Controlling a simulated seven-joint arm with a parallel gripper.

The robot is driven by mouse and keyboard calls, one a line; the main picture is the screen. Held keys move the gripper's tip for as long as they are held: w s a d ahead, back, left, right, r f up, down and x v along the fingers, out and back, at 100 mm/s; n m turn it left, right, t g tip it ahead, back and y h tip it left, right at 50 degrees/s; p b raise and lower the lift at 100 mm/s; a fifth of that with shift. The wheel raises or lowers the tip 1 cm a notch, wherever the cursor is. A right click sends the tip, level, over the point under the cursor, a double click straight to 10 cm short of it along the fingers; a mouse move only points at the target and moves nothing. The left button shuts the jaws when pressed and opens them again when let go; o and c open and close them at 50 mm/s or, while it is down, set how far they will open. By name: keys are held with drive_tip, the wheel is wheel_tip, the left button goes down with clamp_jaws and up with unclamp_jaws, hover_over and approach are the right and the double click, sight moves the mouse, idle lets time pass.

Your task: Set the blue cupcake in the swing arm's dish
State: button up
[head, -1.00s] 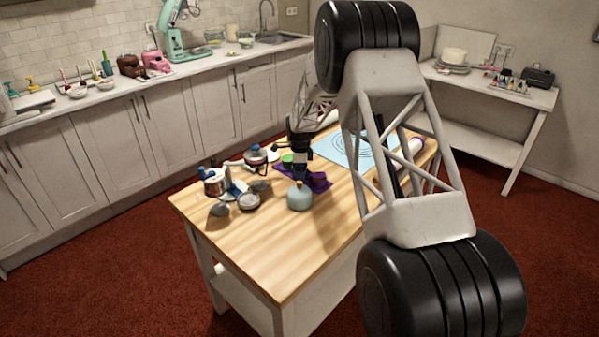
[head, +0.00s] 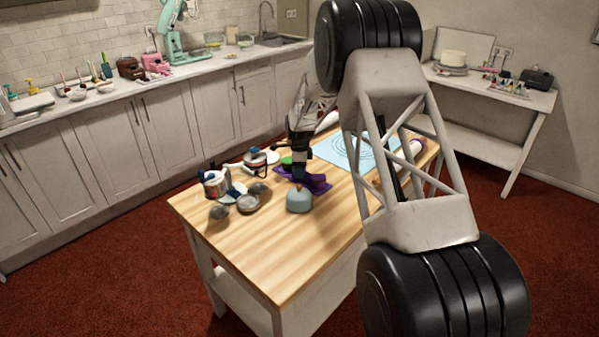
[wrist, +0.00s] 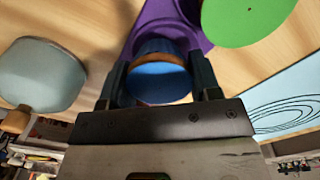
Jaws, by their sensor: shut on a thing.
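In the wrist view my gripper (wrist: 160,82) is shut on the blue cupcake (wrist: 158,82), with one finger on each side. The purple mat (wrist: 150,22) lies behind the cupcake. I cannot tell whether the cupcake still touches it. In the head view my gripper hides the cupcake. A small round grey dish (head: 248,204) stands at the left of the table among the turntable parts. I cannot tell for certain that it is the swing arm's dish.
A grey-teal rounded object (head: 299,202) stands close in front of my gripper; it also shows in the wrist view (wrist: 40,75). Turntables (head: 215,183) crowd the left. The table's front (head: 270,255) is clear.

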wheel_tip(320, 180, up, 9)
drive_tip(key=shift+f, duration=0.2)
idle(0.8)
drive_tip(key=s+a+f+n, duration=0.1)
drive_tip(key=s+a+n, duration=0.3)
drive_tip(key=s+n, duration=0.3)
drive_tip(key=s+a+f+n, duration=0.1)
drive_tip(key=s+a+n, duration=0.3)
drive_tip(key=s, duration=0.9)
drive_tip(key=s+a+f+n, duration=0.1)
drive_tip(key=s+a+n, duration=0.3)
drive_tip(key=s+n, duration=0.5)
drive_tip(key=shift+s+a+n, duration=0.35)
drive_tip(key=shift+s+n, duration=0.05)
drive_tip(key=shift+s, duration=0.15)
drive_tip(key=shift+f, duration=0.1)
hover_over(248, 201)
drive_tip(key=shift+s+f, duration=0.1)
drive_tip(key=shift+f, duration=0.65)
